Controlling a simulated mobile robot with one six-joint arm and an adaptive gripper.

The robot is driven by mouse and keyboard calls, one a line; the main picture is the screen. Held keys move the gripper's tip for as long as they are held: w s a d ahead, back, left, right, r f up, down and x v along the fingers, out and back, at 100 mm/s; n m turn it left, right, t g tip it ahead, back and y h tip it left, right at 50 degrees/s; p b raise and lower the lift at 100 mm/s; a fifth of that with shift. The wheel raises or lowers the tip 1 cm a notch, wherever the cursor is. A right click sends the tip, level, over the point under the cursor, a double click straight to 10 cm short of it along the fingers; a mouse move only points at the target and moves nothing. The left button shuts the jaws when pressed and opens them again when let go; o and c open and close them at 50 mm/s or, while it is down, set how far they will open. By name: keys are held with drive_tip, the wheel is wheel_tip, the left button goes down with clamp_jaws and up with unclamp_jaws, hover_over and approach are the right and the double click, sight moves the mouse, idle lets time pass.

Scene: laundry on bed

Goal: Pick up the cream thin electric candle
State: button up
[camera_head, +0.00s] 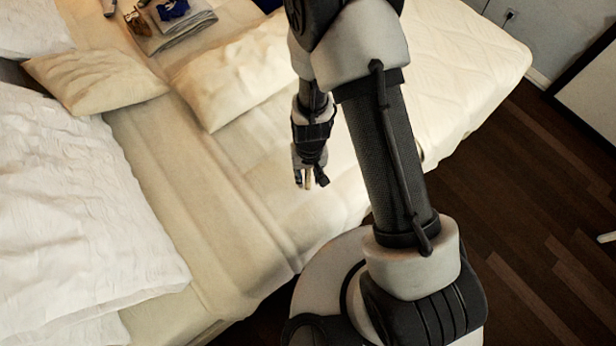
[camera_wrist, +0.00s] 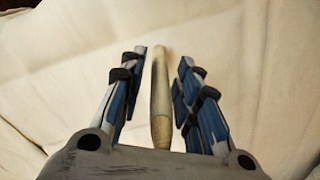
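The cream thin candle (camera_wrist: 160,95) shows in the wrist view as a slim pale stick running lengthwise between my fingers. My gripper (camera_wrist: 160,88) is open, with a gap between the candle and the finger pads on each side. The candle's near end lies close to the gripper's palm. In the head view my gripper (camera_head: 310,184) points down over the cream bedding near the middle of the bed. A small pale strip shows between the fingers there, too small to make out well. I cannot tell whether the candle touches the bedding.
A white pillow or duvet (camera_head: 75,200) fills the left of the bed (camera_head: 210,190). Cream pillows (camera_head: 240,75) (camera_head: 95,80) lie farther back. Folded grey cloth (camera_head: 178,32) with small items on and around it is at the top. Dark wooden floor (camera_head: 520,190) is at right.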

clamp_jaws()
drive_tip(key=shift+r, duration=0.15)
